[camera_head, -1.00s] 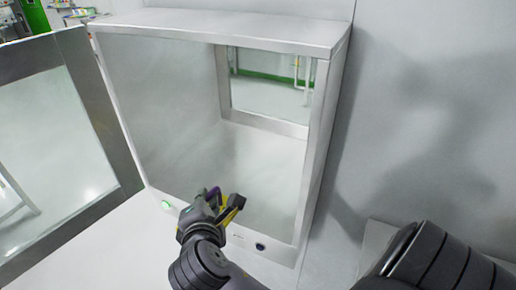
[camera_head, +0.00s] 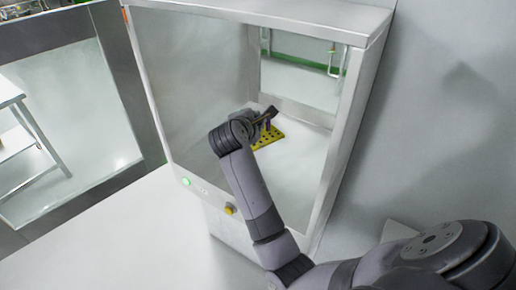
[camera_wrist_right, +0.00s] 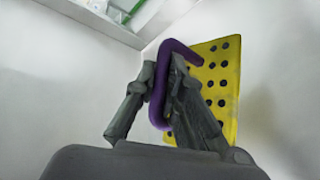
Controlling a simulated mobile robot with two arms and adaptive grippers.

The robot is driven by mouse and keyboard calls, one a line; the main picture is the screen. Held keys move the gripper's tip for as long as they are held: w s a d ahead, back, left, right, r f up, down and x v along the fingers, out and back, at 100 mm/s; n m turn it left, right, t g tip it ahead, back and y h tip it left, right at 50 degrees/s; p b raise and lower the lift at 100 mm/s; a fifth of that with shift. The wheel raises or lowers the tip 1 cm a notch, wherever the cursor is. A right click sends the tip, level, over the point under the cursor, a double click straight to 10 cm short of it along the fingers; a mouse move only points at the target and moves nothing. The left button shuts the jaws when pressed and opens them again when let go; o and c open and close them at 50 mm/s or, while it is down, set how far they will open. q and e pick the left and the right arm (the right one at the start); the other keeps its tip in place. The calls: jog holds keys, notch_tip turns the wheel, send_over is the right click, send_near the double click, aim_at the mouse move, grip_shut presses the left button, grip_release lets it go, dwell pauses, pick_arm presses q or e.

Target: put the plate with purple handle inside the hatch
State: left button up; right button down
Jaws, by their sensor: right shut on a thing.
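The hatch (camera_head: 205,20) is a white and steel box with its front open. The yellow plate (camera_head: 268,139) with rows of dark holes is inside the hatch, near its floor; I cannot tell whether it touches the floor. My right gripper (camera_head: 268,116) reaches in through the opening. In the right wrist view the gripper (camera_wrist_right: 163,85) is shut on the purple handle (camera_wrist_right: 158,95), and the yellow plate (camera_wrist_right: 222,80) is behind and to the right of the fingers. My left gripper is not in view.
The hatch door (camera_head: 117,80) stands swung open on the left. The hatch's right side wall (camera_head: 345,140) is close to my right arm. A green-lit button (camera_head: 186,181) and a yellow button (camera_head: 229,210) are on the front below the opening. A window is in the back.

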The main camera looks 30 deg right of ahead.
aim_at(256, 149)
notch_tip(256, 149, down, 12)
jog(key=shift+r, duration=0.2)
dwell(0.4)
jog(key=c, duration=1.7)
grip_release()
jog(key=shift+f, duration=0.1)
jog(key=shift+b+v, duration=0.35)
jog(key=shift+v, duration=3.5)
